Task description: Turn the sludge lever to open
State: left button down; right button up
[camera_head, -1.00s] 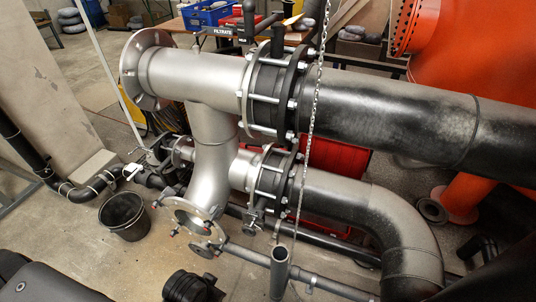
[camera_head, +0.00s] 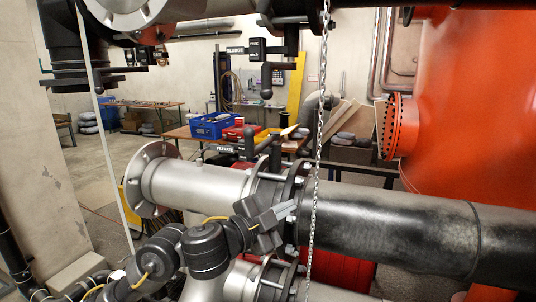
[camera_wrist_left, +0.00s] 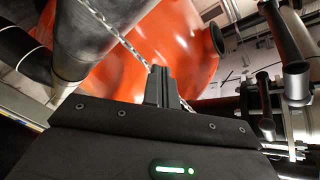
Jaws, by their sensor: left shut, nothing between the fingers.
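A black lever handle (camera_head: 266,78) hangs down from the upper pipework in the head view, beside a small dark label (camera_head: 236,50) that appears to read SLUDGE. A second black lever (camera_head: 249,140) stands lower, by the FILTRATE label (camera_head: 227,150). My left gripper (camera_head: 288,211) is shut and empty in front of the flanged pipe joint, below both levers and apart from them. In the left wrist view its closed fingers (camera_wrist_left: 160,84) point up and away, with black handles (camera_wrist_left: 285,40) to the right. I cannot tell which handle is which there. My right gripper is out of view.
A chain (camera_head: 319,130) hangs close to the right of my left gripper, and it also crosses the left wrist view (camera_wrist_left: 118,38). The big dark pipe (camera_head: 400,228) runs right towards the orange tank (camera_head: 475,100). A blue crate (camera_head: 212,125) sits on the table behind.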

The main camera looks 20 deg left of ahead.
pick_arm(q)
notch_tip(320, 180, up, 15)
jog(key=m+h, duration=0.2)
jog(key=m, duration=0.4)
jog(key=m+y, duration=0.1)
jog(key=m, duration=0.1)
send_near(269, 81)
jog(key=s+d, duration=0.3)
jog(key=d, duration=0.1)
jog(key=shift+s+r, duration=0.1)
jog(key=shift+r, duration=0.15)
jog(key=p+x, duration=0.5)
jog(key=x, duration=0.5)
jog(key=a+p, duration=0.1)
jog(key=a, duration=0.1)
jog(key=w+a, duration=0.1)
jog(key=a, duration=0.1)
jog(key=shift+f+p, duration=0.15)
jog(key=shift+p, duration=0.2)
jog(key=shift+w+d, duration=0.1)
jog(key=shift+d, duration=0.15)
